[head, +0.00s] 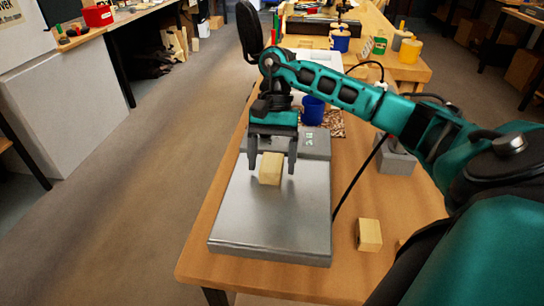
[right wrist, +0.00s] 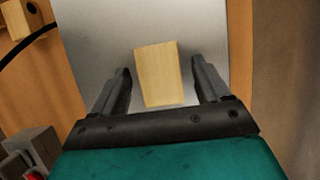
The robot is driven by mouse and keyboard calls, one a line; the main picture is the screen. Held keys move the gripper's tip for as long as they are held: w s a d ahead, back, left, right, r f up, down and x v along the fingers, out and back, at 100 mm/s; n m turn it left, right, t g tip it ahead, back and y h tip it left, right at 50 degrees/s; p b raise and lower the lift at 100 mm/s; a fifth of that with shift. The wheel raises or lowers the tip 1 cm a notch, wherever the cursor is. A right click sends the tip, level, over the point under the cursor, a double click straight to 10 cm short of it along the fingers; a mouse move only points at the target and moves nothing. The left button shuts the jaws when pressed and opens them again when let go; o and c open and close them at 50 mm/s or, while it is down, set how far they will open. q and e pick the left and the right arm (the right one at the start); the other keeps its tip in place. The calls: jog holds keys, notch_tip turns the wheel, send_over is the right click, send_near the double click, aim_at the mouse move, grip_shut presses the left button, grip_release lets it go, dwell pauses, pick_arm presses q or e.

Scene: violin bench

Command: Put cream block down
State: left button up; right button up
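The cream block (head: 270,169) sits upright on the grey metal plate (head: 285,222) of what looks like a bench scale. My right gripper (head: 272,176) points down over it with one finger on each side. In the right wrist view the block (right wrist: 159,74) lies between the two fingers (right wrist: 161,80), with a visible gap on both sides. The right gripper is open and not gripping it. Whether the block's base fully touches the plate is hard to see, but it appears to rest there. My left gripper is out of view.
A second cream block (head: 369,235) lies on the wooden bench right of the plate, and part of another shows by my arm. A blue cup (head: 313,109) stands behind the scale. A black cable (head: 358,180) runs along its right side. The front of the plate is clear.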

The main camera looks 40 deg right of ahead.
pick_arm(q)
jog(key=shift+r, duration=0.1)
pick_arm(e)
jog(key=shift+r+p, duration=0.25)
jog(key=shift+p, duration=0.05)
pick_arm(q)
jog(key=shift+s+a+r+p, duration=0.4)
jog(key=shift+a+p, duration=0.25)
jog(key=shift+p, duration=0.55)
pick_arm(e)
jog(key=v, duration=1.1)
jog(key=shift+d+r, duration=0.2)
jog(key=shift+r, duration=0.15)
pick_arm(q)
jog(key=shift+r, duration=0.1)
